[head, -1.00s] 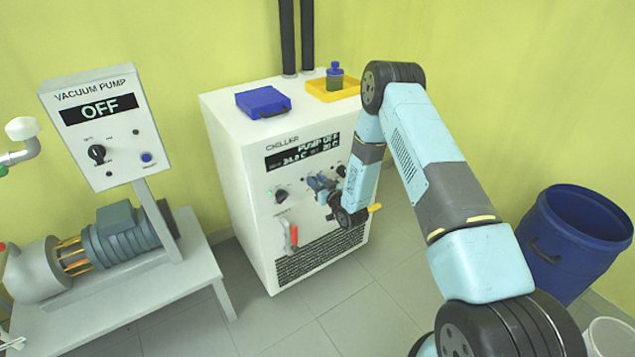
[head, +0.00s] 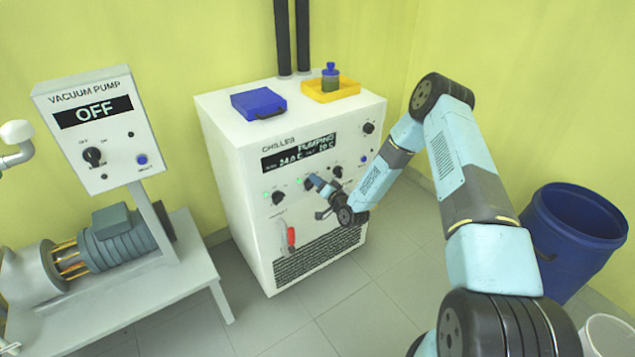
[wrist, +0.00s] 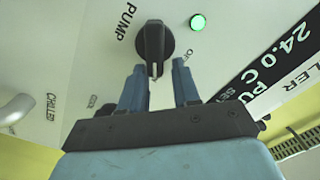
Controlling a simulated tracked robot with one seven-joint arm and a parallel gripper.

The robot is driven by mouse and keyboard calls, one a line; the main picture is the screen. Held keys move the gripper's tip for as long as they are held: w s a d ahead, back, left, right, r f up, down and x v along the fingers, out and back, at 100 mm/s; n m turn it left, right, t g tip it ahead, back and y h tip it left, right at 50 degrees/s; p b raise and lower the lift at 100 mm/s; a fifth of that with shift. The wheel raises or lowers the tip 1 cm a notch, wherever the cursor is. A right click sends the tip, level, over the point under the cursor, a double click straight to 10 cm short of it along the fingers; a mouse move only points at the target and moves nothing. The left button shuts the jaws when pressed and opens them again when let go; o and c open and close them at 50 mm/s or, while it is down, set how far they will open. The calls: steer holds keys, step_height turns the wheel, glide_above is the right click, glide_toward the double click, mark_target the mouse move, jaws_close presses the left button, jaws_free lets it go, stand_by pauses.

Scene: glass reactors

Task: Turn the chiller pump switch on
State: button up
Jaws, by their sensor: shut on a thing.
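The white chiller (head: 240,180) stands by the wall, with a display (head: 300,152) that reads PUMPING and 24.0 C. The pump switch is a black knob (wrist: 155,45) under the word PUMP in the wrist view. A lit green light (wrist: 198,22) sits beside it. My gripper (wrist: 160,80) is at the chiller's front panel with its fingers at the sides of the knob's handle, shut on it. In the head view my gripper (head: 314,184) largely hides this knob.
Another knob (head: 278,198) and a red-handled valve (head: 291,236) are left of my gripper on the panel. A vacuum pump panel (head: 98,130) reading OFF stands at left. A blue barrel (head: 575,240) stands at right. Open floor lies in front of the chiller.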

steer(key=shift+s+d+f+m, duration=0.1)
steer(key=shift+f+m, duration=0.25)
steer(key=shift+m, duration=0.2)
steer(key=shift+s+d+f+m, duration=0.1)
steer(key=shift+f+m, duration=0.2)
steer(key=shift+m, duration=0.25)
jaws_close()
steer(key=shift+s+a+m, duration=0.1)
steer(key=shift+a+m, duration=0.15)
steer(key=shift+m, duration=0.05)
steer(key=o, duration=0.6)
jaws_free()
steer(key=shift+f, duration=0.1)
steer(key=shift+c, duration=0.2)
steer(key=shift+o, duration=1.2)
steer(key=shift+w+d, duration=0.1)
steer(key=shift+w, duration=0.1)
steer(key=shift+w+r, duration=0.1)
steer(key=shift+r, duration=0.15)
steer(key=v, duration=1.3)
steer(key=shift+s+d, duration=0.25)
steer(key=shift+s, duration=0.05)
